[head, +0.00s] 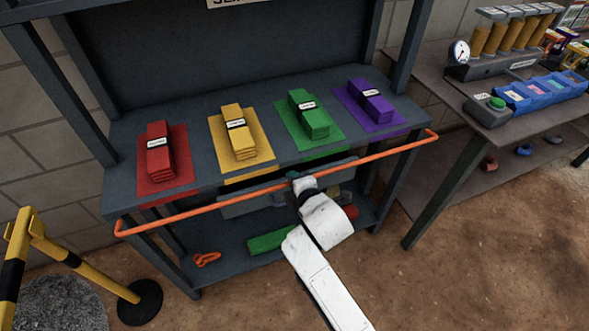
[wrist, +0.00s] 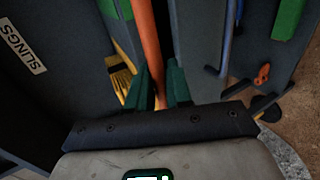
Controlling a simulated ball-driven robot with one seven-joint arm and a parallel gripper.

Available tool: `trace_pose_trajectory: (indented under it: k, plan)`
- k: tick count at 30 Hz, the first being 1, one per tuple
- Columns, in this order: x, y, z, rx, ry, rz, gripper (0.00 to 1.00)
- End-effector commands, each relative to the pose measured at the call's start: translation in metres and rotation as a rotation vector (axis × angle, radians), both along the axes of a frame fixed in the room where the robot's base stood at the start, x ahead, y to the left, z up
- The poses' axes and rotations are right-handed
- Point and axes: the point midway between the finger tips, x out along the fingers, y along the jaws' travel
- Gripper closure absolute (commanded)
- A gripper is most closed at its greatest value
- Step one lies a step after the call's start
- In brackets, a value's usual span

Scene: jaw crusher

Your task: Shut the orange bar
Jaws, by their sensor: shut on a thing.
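The orange bar (head: 200,204) is a long thin rod across the front of the dark grey sling shelf (head: 115,178), just below its top edge. It runs from the left front post to the right front post, and both ends look close to the frame. My gripper (head: 297,180) is at the bar, right of its middle, and my white arm reaches up from below. In the wrist view the orange bar (wrist: 146,40) passes between the dark green fingers of my gripper (wrist: 157,88), which are shut on it.
Red (head: 160,155), yellow (head: 238,140), green (head: 307,117) and purple (head: 370,103) sling stacks lie on matching mats. A black-yellow barrier (head: 85,262) stands at left. A second table (head: 475,150) holds a gauge and blue bins. Sandy ground is open at lower right.

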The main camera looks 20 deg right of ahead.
Motion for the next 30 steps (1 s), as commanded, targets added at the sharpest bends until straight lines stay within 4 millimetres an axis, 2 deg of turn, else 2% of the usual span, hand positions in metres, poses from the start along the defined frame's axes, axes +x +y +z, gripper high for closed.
trace_pose_trajectory:
  k: [1,20,30]
  plan:
    - [0.002,0.000,0.013,0.000,0.020,0.001,1.00]
    - [0.011,0.000,0.029,-0.001,0.373,0.000,1.00]
    - [0.024,0.000,0.034,-0.001,0.673,-0.001,1.00]
